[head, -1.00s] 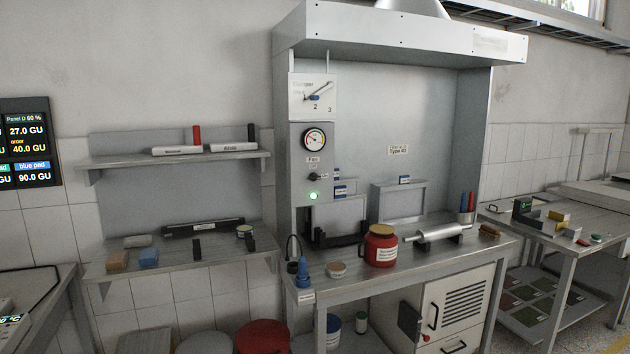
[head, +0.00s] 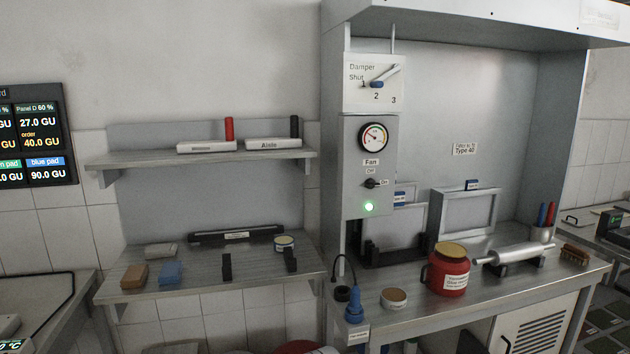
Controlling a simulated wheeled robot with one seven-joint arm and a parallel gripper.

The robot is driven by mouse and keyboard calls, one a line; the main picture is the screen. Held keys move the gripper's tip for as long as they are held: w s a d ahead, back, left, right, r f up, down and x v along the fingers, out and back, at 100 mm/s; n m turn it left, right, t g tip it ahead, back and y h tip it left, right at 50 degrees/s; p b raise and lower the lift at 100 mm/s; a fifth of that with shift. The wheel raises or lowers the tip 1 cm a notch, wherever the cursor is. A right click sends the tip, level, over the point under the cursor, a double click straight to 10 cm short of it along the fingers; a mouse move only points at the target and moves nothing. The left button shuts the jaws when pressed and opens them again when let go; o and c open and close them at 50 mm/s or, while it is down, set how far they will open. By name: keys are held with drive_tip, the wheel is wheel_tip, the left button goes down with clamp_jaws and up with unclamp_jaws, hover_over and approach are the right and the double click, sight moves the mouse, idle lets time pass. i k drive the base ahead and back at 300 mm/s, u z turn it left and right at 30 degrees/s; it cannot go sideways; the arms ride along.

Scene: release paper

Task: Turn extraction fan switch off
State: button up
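The extraction fan switch (head: 371,184) is a small black knob on the grey control panel (head: 352,205) at the left side of the fume hood. It sits under the label "Fan", with "Off" above it and "On" to its right. The knob points right, toward "On". A round gauge (head: 374,137) is above the label. My gripper is not in view.
A damper lever (head: 384,77) is on a plate above the panel. The hood bench (head: 420,303) holds a red pot (head: 449,270), a blue bottle (head: 354,305), a small tub (head: 394,298) and a metal roller (head: 510,252). Shelves (head: 200,287) are at the left.

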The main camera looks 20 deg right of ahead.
sight(370, 184)
drive_tip(key=z, duration=0.1)
drive_tip(key=i, duration=1.3)
drive_tip(key=z, duration=0.3)
